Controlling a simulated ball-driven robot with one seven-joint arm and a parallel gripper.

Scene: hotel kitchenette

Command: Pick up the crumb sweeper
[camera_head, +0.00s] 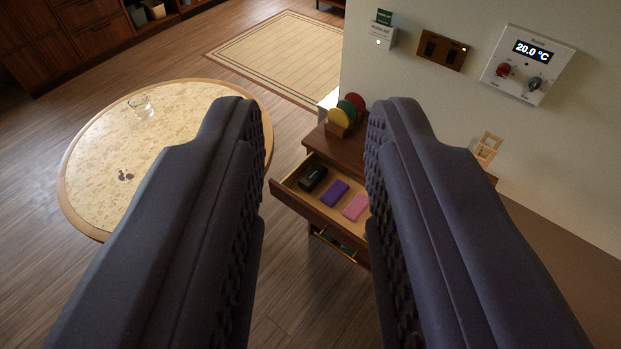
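My gripper (316,112) is open and empty, its two dark padded fingers wide apart in the foreground. Between the fingers, farther off and lower, an open drawer (290,192) of a wooden cabinet (345,150) shows. In the drawer lie a small black object (313,178), a purple block (334,193) and a pink block (355,206). The black one may be the crumb sweeper, but it is too small to tell. The right finger covers part of the cabinet and the drawer's right end.
Coloured discs in a wooden holder (338,131) stand on the cabinet. A round table (95,150) at left bears a glass (141,105) and small dark bits (126,175). The wall at right carries a thermostat panel (528,63). A rug (285,52) lies behind; floor between table and cabinet is clear.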

